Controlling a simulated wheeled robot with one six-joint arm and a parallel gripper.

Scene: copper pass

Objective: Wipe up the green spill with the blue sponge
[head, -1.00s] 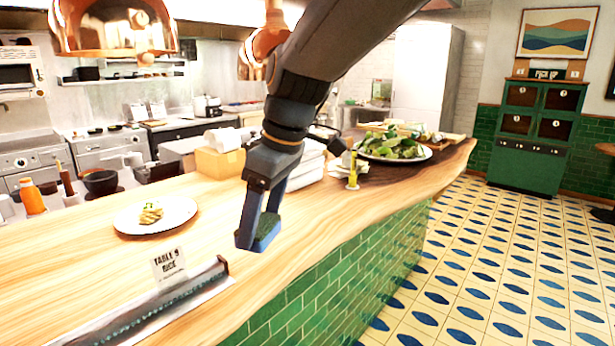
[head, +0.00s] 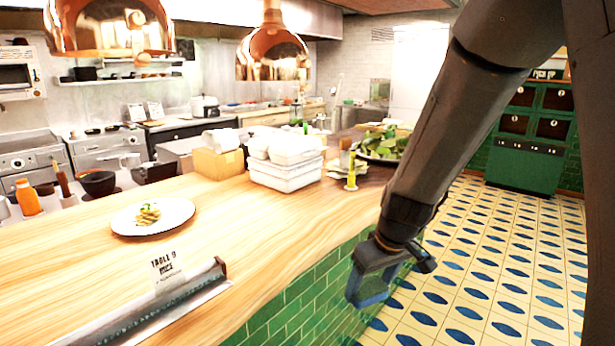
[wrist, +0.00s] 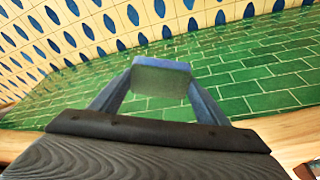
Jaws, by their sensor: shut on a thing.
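My gripper (head: 370,290) hangs at the front side of the counter, in front of its green tiled face in the head view. In the wrist view its two blue-grey fingers are shut on the sponge (wrist: 161,78), a small block with a pale blue-grey edge and a greenish face. In the head view the sponge is hard to tell from the fingers. The wooden counter top (head: 255,225) lies to the left of the gripper. I cannot make out a green spill in either view.
A plate of food (head: 152,217), a table card (head: 166,268) on a metal rail, white containers (head: 287,160), and a yellow-green bottle (head: 351,172) stand on the counter. Copper lamps (head: 273,58) hang above. The patterned floor (head: 480,260) at right is clear.

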